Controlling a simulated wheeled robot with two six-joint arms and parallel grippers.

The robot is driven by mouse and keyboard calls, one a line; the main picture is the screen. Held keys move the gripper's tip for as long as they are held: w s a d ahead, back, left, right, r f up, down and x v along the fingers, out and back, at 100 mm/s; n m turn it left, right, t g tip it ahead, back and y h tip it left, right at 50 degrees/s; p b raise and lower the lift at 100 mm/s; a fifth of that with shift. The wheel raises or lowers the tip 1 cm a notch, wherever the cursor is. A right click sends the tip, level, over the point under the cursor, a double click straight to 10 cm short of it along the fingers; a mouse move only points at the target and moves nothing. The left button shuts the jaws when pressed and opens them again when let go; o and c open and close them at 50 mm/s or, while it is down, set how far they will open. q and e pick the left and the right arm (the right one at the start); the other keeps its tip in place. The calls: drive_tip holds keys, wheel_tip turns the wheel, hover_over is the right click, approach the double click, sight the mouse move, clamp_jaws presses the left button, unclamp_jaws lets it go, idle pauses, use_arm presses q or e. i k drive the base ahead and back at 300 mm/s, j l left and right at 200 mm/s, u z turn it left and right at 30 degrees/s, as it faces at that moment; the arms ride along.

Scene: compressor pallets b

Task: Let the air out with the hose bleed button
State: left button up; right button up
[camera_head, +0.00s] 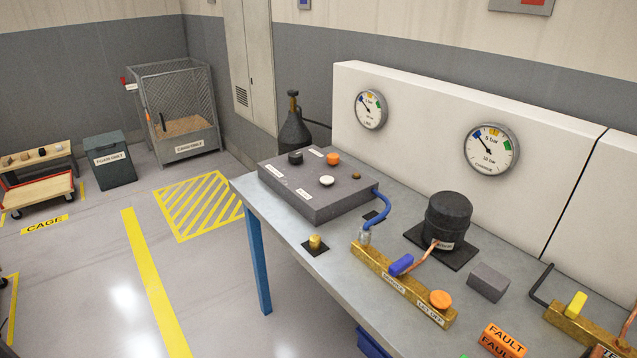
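A grey control box (315,202) stands at the left end of the bench. On its top are a black knob (295,157), an orange knob (333,159), a white round button (326,181) and a small brown knob (356,175). Its labels are too small to read, so I cannot tell which is the hose bleed button. A blue hose (385,205) runs from the box to a metal fitting (365,237) by a brass manifold (405,284). The manifold carries a blue handle (401,265) and an orange knob (440,299). Neither gripper is in view.
A black compressor (448,219), grey block (488,283) and orange FAULT blocks (503,340) stand on the bench (290,218). A brass peg (315,241) stands near its front edge. Two gauges (371,110) (491,150) hang behind. The floor at left is mostly clear.

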sight(326, 180)
drive_tip(key=i+j+z, duration=0.1)
drive_tip(key=z, duration=0.3)
drive_tip(key=j+z, duration=0.15)
drive_tip(key=z, duration=0.2)
drive_tip(key=i+j+z, duration=0.1)
drive_tip(key=z, duration=0.3)
drive_tip(key=i+j+z, duration=0.1)
drive_tip(key=j+z, duration=0.15)
drive_tip(key=j, duration=1.1)
drive_tip(key=j+z, duration=0.25)
drive_tip(key=j, duration=1.1)
